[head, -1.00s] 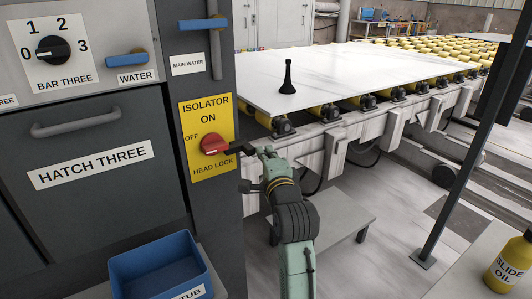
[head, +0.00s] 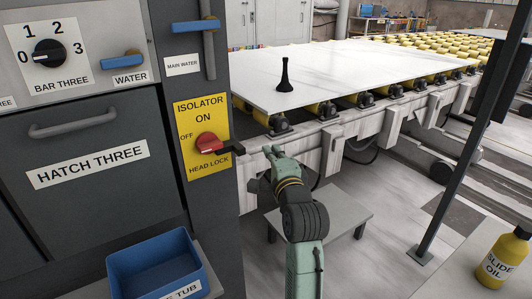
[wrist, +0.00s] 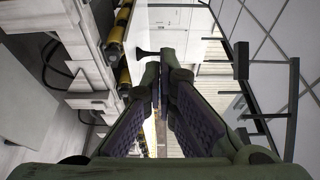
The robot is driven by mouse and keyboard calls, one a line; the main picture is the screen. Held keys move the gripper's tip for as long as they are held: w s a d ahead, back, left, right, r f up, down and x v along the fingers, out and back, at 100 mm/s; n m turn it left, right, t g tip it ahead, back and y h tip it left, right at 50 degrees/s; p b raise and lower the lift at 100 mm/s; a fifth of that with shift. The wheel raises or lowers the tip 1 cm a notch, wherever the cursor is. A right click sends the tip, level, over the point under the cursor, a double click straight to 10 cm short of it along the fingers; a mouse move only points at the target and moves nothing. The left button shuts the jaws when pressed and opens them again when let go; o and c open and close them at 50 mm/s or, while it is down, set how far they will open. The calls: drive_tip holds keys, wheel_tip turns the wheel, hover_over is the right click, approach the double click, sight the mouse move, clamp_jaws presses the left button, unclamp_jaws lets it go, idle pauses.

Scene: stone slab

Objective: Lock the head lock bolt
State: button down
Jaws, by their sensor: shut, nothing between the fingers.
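In the head view, a short black bolt handle (head: 234,148) sticks out at the right edge of the yellow plate (head: 189,112), beside the HEAD LOCK lettering. A red isolator knob (head: 207,146) is on the same plate, left of the handle. My gripper (head: 271,151) is a little right of the handle's end, with a visible gap between them. Its fingers are shut and empty. In the wrist view, the fingertips (wrist: 159,76) are close together; I cannot make out the bolt handle there.
A white slab (head: 350,75) lies on a roller bed behind my gripper, with a black, narrow-necked object (head: 285,76) on it. A low grey bench (head: 340,210) stands below. A blue tub (head: 155,262) is at lower left. A dark post (head: 455,170) stands at right.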

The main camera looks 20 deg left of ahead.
drive_tip(key=b+v, duration=0.1)
drive_tip(key=v, duration=0.6)
drive_tip(key=shift+s, duration=0.45)
drive_tip(key=shift+f, duration=0.15)
